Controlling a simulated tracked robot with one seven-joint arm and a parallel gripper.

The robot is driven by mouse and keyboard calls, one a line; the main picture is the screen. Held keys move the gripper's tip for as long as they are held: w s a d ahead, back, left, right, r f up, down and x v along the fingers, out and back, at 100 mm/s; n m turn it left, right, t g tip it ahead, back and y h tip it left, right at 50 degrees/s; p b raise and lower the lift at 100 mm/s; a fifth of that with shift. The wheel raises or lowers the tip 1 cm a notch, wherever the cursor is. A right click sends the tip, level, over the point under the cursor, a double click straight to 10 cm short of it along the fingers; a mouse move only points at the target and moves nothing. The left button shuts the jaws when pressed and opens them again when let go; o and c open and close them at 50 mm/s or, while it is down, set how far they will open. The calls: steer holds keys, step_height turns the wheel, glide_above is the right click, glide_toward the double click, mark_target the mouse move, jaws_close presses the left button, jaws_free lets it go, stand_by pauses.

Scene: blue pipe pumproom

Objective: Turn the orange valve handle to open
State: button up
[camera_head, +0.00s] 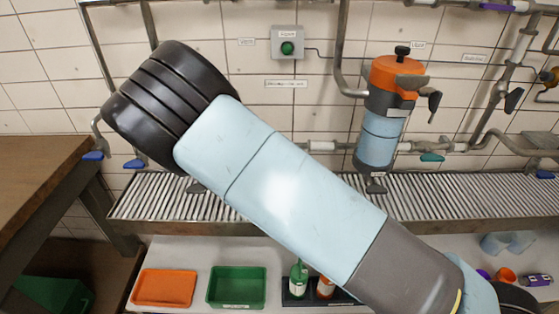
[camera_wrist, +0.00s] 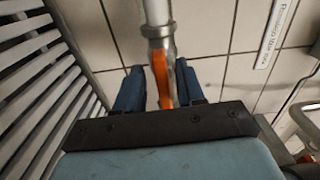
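The orange valve handle (camera_wrist: 161,76) shows in the wrist view, at the lower end of a grey metal pipe (camera_wrist: 158,28) in front of the tiled wall. My gripper (camera_wrist: 161,88) has one blue finger on each side of the handle. The fingers stand apart, with the handle between them. I cannot tell whether either finger touches it. The handle's lower part is hidden behind the dark gripper body. In the head view, my arm crosses the middle, and neither the gripper nor this handle can be made out.
A slatted metal shelf (camera_head: 470,198) runs along the wall. An orange-topped canister (camera_head: 381,132) hangs at the right, with pipes and valves beside it. A wooden table (camera_head: 38,160) stands at left. Below are an orange tray (camera_head: 163,287) and a green tray (camera_head: 237,286).

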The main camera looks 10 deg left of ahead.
steer(key=v, duration=1.3)
steer(key=shift+s, duration=0.4)
steer(key=shift+f, duration=0.1)
